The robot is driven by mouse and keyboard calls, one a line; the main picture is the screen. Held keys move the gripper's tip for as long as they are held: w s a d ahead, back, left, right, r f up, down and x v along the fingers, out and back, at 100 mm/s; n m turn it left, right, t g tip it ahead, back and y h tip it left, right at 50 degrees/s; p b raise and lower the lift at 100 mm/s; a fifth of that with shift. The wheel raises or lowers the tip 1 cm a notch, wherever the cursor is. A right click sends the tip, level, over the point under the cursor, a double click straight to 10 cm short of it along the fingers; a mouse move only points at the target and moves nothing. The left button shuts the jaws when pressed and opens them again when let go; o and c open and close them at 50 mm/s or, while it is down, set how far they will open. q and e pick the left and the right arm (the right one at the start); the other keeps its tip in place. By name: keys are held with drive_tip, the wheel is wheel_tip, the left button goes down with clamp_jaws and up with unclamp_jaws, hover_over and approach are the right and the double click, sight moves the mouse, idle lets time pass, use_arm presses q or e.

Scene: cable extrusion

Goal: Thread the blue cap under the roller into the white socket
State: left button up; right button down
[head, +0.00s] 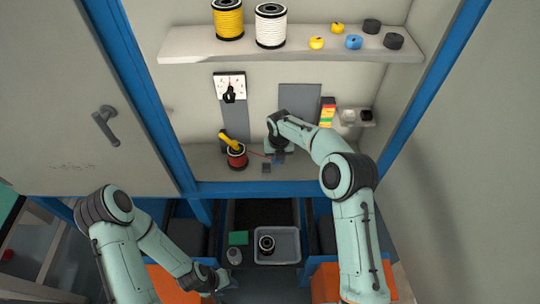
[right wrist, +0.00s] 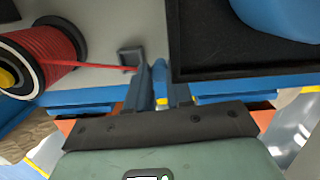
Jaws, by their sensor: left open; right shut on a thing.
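My right gripper (head: 279,158) is over the shelf inside the cabinet, right of the red cable spool (head: 237,160). In the right wrist view it (right wrist: 160,88) is shut on the blue cap (right wrist: 160,72), which shows between the fingers. The red cable (right wrist: 105,66) runs taut from the spool (right wrist: 40,62) to the gripper, past a small grey bracket (right wrist: 130,54). I cannot tell whether this bracket belongs to the roller. My left gripper (head: 220,282) is open and low at the front, away from the cable.
A yellow handle (head: 229,140) leans over the spool. A dark tray (right wrist: 225,68) lies right of the gripper in the wrist view. The upper shelf (head: 200,45) holds spools and caps.

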drive_tip(key=d, duration=0.8)
drive_tip(key=s+d, duration=0.1)
drive_tip(key=d, duration=0.3)
drive_tip(key=shift+s+d+b, duration=0.1)
drive_tip(key=shift+d+b, duration=0.2)
drive_tip(key=shift+b, duration=0.05)
use_arm(q)
drive_tip(key=shift+s+f, duration=0.65)
drive_tip(key=shift+s, duration=0.3)
use_arm(e)
drive_tip(key=shift+d, duration=1.35)
drive_tip(key=shift+s, duration=0.1)
